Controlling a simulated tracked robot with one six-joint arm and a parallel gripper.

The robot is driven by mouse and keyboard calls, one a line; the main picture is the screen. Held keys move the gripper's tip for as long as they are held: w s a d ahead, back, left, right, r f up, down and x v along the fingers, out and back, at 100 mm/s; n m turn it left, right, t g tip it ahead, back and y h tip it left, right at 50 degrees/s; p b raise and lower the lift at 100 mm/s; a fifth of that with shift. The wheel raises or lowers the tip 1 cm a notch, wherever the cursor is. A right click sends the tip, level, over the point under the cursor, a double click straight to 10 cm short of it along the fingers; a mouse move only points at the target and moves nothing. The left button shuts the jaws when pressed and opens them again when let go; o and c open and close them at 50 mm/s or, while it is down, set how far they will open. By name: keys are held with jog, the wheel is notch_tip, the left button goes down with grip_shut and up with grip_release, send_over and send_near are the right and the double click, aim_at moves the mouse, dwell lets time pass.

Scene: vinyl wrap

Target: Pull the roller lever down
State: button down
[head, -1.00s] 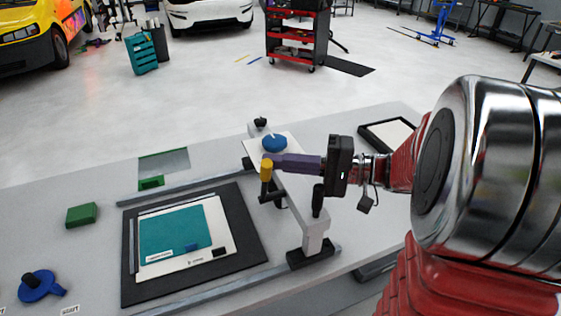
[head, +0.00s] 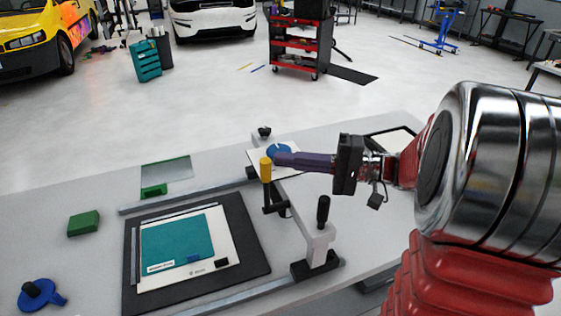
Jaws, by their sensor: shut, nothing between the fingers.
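The roller lever has a yellow grip (head: 265,169) standing upright on a dark arm (head: 268,199). It is mounted at the side of the grey roller gantry (head: 318,246), which spans the table between two rails. My gripper (head: 278,158) comes in from the right with its purple fingers closed together and empty. The fingertips are just right of the upper part of the yellow grip. I cannot tell whether they touch it. Behind the fingers is a blue round piece (head: 280,149), partly hidden by them.
A black mat (head: 256,268) with a teal-and-white panel lies left of the gantry. A black knob post (head: 323,211) rises from the gantry's near end. A green block (head: 84,222) and a blue tool (head: 40,296) lie at the left. A black-framed tray (head: 408,132) is behind my arm.

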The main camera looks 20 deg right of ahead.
jog(key=f+v, duration=0.1)
jog(key=v, duration=0.6)
jog(key=shift+s+d, duration=0.15)
jog(key=shift+d, duration=0.2)
jog(key=shift+a+f, duration=0.1)
jog(key=shift+a, duration=0.05)
